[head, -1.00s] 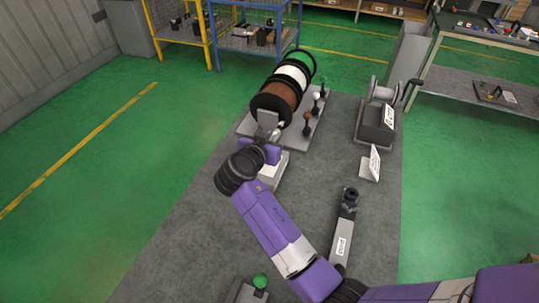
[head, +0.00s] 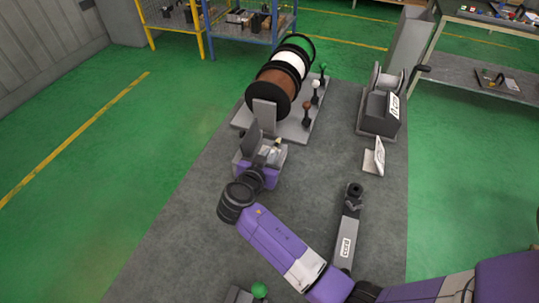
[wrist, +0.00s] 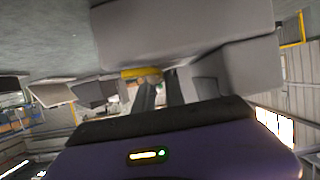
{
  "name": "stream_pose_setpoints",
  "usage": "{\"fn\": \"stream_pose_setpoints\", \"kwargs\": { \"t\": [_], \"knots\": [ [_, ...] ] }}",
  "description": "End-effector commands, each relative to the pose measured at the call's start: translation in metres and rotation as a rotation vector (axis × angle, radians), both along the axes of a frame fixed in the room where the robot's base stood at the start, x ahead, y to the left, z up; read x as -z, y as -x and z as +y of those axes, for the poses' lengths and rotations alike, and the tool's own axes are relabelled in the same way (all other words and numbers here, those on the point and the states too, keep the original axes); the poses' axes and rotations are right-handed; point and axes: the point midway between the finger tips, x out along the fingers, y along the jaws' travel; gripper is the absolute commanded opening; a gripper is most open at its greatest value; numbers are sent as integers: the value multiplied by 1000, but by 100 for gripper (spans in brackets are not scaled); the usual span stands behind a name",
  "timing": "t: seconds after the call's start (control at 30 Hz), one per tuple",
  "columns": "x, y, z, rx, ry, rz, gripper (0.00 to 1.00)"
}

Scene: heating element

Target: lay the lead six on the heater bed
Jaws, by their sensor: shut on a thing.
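My gripper (wrist: 160,92) is shut, its two dark fingers close together in the wrist view. A small yellow-tan piece (wrist: 140,73) shows at the fingertips; I take it for the lead six, but most of it is hidden. In the head view my purple gripper body is low at the near side of a small grey fixture with upright plates (head: 264,116). A light tan piece (head: 277,142) shows at this fixture. I cannot tell which part is the heater bed. Large grey blocks (wrist: 185,30) stand close to the fingers in the wrist view.
Behind the fixture stands a rack of brown, white and green spools (head: 273,86) with small coloured-knob levers. To the right are a dark grey machine (head: 379,112), a small white sign (head: 375,157) and a stand labelled core (head: 346,240). A green knob (head: 259,290) is at the front.

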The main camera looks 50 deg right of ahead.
Motion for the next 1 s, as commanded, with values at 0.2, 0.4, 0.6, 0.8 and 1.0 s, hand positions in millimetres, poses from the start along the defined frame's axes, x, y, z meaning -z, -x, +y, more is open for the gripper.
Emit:
{"fn": "stream_pose_setpoints", "kwargs": {
  "t": [0.2,0.4,0.6,0.8,1.0],
  "knots": [
    [3,0,0,0,0,-1,0],
    [2,0,0,0,-1,-1,36],
    [2,0,0,0,-1,-1,36],
    [-3,0,0,0,0,0,36],
    [-16,10,31,-4,0,-1,36]
  ]
}}
